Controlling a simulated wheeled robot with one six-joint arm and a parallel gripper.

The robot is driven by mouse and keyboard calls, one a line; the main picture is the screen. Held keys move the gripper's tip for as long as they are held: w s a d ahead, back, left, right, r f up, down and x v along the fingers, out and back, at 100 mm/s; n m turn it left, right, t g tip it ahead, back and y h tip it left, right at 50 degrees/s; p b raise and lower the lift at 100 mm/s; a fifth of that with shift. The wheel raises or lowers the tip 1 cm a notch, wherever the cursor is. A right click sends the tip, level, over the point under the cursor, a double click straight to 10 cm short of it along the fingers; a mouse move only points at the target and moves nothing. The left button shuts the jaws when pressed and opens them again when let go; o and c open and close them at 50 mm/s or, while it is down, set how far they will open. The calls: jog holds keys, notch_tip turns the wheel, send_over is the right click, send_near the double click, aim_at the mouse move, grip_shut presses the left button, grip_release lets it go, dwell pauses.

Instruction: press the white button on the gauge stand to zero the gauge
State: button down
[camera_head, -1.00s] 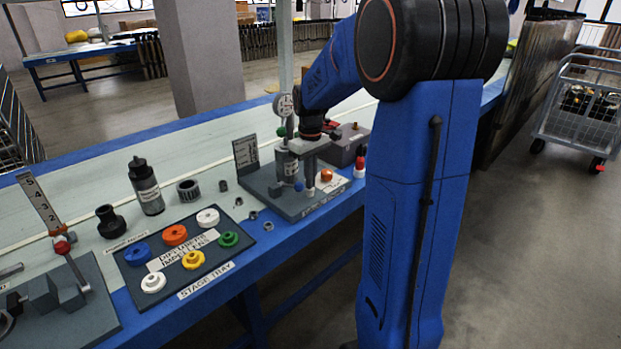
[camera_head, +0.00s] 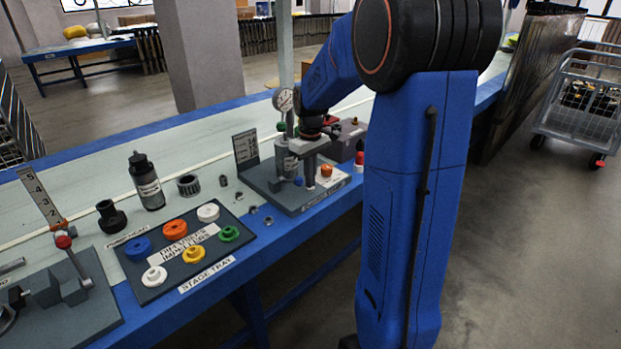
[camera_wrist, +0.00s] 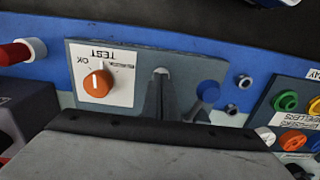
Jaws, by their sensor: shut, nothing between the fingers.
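The gauge stand is a grey base plate (camera_head: 292,203) on the bench, with a round white-faced gauge (camera_head: 284,100) on a post at its back. The needle is too small to read. My gripper (camera_head: 309,184) points down over the front of the plate, its fingers together and empty. In the wrist view my fingertips (camera_wrist: 161,80) are at the white button (camera_wrist: 160,71), of which only a small rim shows past them. I cannot tell whether they touch it or whether it is pressed down. The button is hidden behind my fingers in the head view.
An orange knob (camera_wrist: 98,83) on a TEST/OK label stands beside my fingers, and a blue ball knob (camera_wrist: 208,91) on the other side. The stage tray (camera_head: 178,285) with coloured impellers lies left of the stand. A red-and-white item (camera_head: 360,158) stands to the right.

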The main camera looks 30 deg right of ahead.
jog(key=shift+s+f, duration=0.15)
jog(key=shift+f, duration=0.15)
notch_tip(320, 180, up, 15)
jog(key=shift+w+f, duration=0.2)
dwell(0.4)
dwell(1.1)
jog(key=s+a+m+t, duration=0.1)
jog(key=s+a, duration=0.4)
jog(key=s, duration=0.2)
jog(key=s+a+t, duration=0.1)
jog(key=s+a, duration=0.4)
jog(key=s, duration=0.2)
jog(key=s+a+f+t, duration=0.1)
jog(key=s+f, duration=0.1)
jog(key=s, duration=0.3)
jog(key=s+a+f+t, duration=0.1)
jog(key=s+a+f, duration=0.1)
jog(key=s, duration=0.3)
jog(key=s+a+f+m, duration=0.1)
jog(key=s+a+f, duration=0.1)
jog(key=s, duration=0.3)
jog(key=shift+a+f+t, duration=0.25)
jog(key=shift+f+t, duration=0.15)
jog(key=shift+f, duration=0.35)
